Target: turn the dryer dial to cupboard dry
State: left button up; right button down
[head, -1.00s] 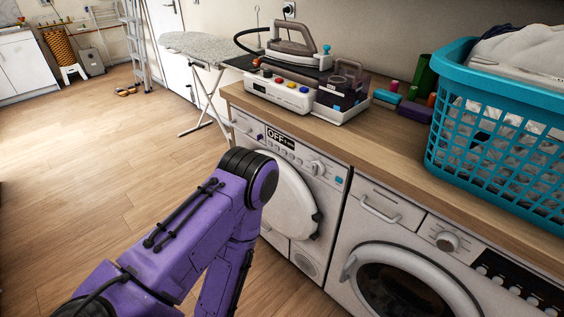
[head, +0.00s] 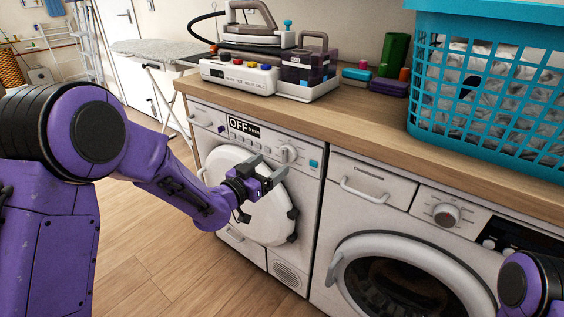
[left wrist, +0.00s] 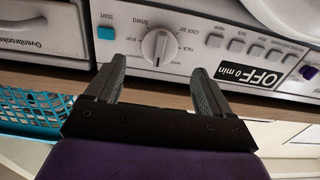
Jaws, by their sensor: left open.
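The dryer (head: 210,150) is the white machine on the left, with a round white door and a display (head: 244,126) reading "OFF 0 min". Its dial (head: 288,154) is a round light knob right of the display. In the left wrist view the dial (left wrist: 160,47) appears upside down, with labels around it such as "timed", "cool air" and "iron". My left gripper (head: 270,167) is open and empty in front of the dryer, just below and left of the dial. In the wrist view its fingertips (left wrist: 157,66) lie either side of the dial, apart from it. My right gripper is out of view.
A blue start button (head: 313,163) is right of the dial. The wooden counter (head: 350,122) overhangs above, carrying a steam iron station (head: 240,76) and a turquoise basket (head: 490,150). A washing machine (head: 380,230) with its own knob stands to the right.

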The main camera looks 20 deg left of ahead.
aim_at(283, 157)
pick_arm(q)
jog(key=x, duration=0.6)
jog(key=shift+w, duration=0.1)
jog(key=c, duration=1)
jog(key=shift+f, duration=0.1)
jog(key=shift+c, duration=0.2)
jog(key=shift+m, duration=0.3)
jog(key=m+b, duration=0.2)
jog(key=m, duration=0.2)
jog(key=shift+d+f, duration=0.1)
jog(key=shift+f, duration=0.05)
jog(key=shift+m+b, duration=1.25)
jog(key=shift+m, duration=0.75)
jog(key=o, duration=1)
